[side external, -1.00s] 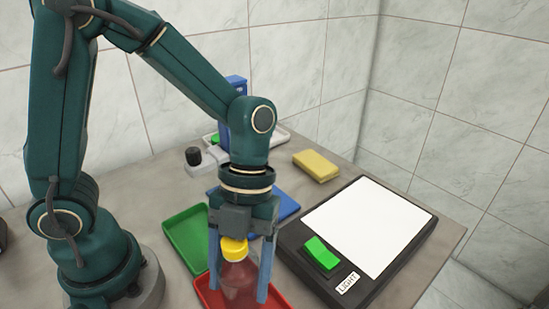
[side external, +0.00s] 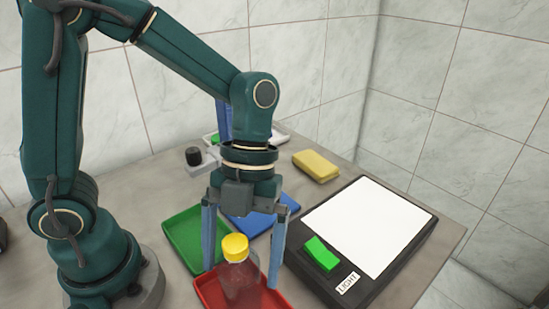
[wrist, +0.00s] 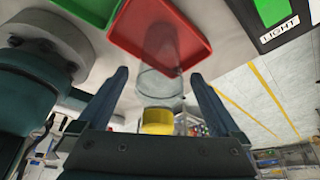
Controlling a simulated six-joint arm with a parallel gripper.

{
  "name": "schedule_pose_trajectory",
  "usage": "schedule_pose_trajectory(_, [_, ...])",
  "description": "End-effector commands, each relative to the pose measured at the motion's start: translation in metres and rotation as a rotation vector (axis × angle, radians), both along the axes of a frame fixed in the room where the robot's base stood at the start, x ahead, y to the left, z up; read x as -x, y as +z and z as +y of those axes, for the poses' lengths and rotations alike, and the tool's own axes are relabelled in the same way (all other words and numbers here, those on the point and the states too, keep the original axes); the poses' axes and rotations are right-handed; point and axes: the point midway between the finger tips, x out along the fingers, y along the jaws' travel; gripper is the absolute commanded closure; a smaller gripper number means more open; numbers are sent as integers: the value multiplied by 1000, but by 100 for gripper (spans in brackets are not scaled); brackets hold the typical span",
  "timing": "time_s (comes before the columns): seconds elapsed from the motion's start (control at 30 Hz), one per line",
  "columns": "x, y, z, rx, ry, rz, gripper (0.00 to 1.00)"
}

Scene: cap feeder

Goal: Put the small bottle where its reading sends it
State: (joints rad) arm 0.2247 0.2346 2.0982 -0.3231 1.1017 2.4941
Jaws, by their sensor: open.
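The small bottle (side external: 240,279), clear with reddish contents or red showing through and a yellow cap (side external: 235,247), stands upright in the red tray (side external: 281,300). It also shows in the wrist view, its clear body (wrist: 158,84) against the red tray (wrist: 190,38) and its yellow cap (wrist: 157,122) between the fingers. My gripper (side external: 242,264) is open, its two fingers apart on either side of the bottle and a little above the tray. The green tray (side external: 184,238) and the blue tray (side external: 250,225) lie behind the red one.
A light box (side external: 368,228) with a lit white panel, a green switch (side external: 321,253) and a LIGHT label stands at the right. A yellow sponge (side external: 316,165) lies behind it. A small device with a black knob (side external: 193,156) and a white tray sit at the back.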

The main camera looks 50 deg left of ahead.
Motion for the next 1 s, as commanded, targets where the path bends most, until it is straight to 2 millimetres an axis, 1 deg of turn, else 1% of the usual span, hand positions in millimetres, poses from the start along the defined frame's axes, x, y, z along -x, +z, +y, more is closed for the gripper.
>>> schedule_pose_trajectory(0.03, [-5, 10, 2, 3, 3, -9, 0])
schedule_pose_trajectory(0.1, [-10, 23, 5, 2, 3, -9, 0])
schedule_pose_trajectory(0.33, [-21, 60, 15, 0, 2, -6, 0])
schedule_pose_trajectory(0.5, [-27, 76, 18, 0, 1, -3, 0])
schedule_pose_trajectory(0.67, [-28, 84, 20, -2, 7, -1, 0])
schedule_pose_trajectory(0.73, [-28, 86, 22, -15, 41, -5, 0])
schedule_pose_trajectory(0.77, [-28, 86, 23, -26, 71, -10, 0])
schedule_pose_trajectory(0.87, [-25, 87, 29, -84, 241, -31, 0])
schedule_pose_trajectory(0.97, [-21, 88, 37, -152, 502, -64, 0])
schedule_pose_trajectory(1.0, [-20, 88, 41, -176, 622, -78, 0])
